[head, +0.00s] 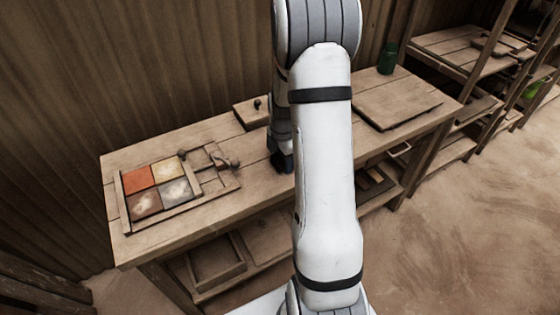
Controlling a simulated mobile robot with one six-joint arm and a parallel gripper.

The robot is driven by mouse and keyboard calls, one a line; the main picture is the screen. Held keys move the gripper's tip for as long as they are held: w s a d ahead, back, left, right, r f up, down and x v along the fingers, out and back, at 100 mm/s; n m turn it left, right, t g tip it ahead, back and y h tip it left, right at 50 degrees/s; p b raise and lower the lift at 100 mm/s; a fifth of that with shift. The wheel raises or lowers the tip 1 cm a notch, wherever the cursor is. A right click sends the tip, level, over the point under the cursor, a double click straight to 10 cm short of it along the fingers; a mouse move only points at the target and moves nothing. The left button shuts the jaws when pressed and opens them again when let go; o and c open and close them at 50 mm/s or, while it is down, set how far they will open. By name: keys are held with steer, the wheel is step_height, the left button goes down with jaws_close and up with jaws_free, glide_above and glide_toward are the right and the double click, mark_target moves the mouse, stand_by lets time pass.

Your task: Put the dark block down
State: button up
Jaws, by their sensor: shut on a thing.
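My gripper (282,159) is low over the middle of the wooden workbench (215,222), partly hidden behind my own white arm. Its end is a small dark shape close to the bench top. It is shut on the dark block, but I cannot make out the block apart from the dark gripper. Whether the block touches the bench top cannot be told from here.
A board (395,108) and green jar (387,58) stand right.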

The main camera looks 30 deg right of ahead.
steer(key=shift+s+a+f, duration=0.1)
steer(key=shift+s+f, duration=0.15)
steer(key=shift+f, duration=0.3)
steer(key=o, duration=1)
steer(key=shift+f, duration=0.15)
steer(key=shift+o, duration=0.2)
steer(key=shift+r+p, duration=0.45)
steer(key=shift+r, duration=0.1)
step_height(320, 180, up, 12)
steer(key=f, duration=0.1)
steer(key=s+a+r+m+t, duration=0.1)
steer(key=s+a+r+m, duration=0.4)
steer(key=s+a+m, duration=0.2)
steer(key=s+a+r+m+t, duration=0.1)
steer(key=s+a+r+m, duration=0.4)
steer(key=s+a+m, duration=0.3)
steer(key=s+m, duration=0.3)
steer(key=shift+s, duration=0.4)
steer(key=shift+a, duration=0.1)
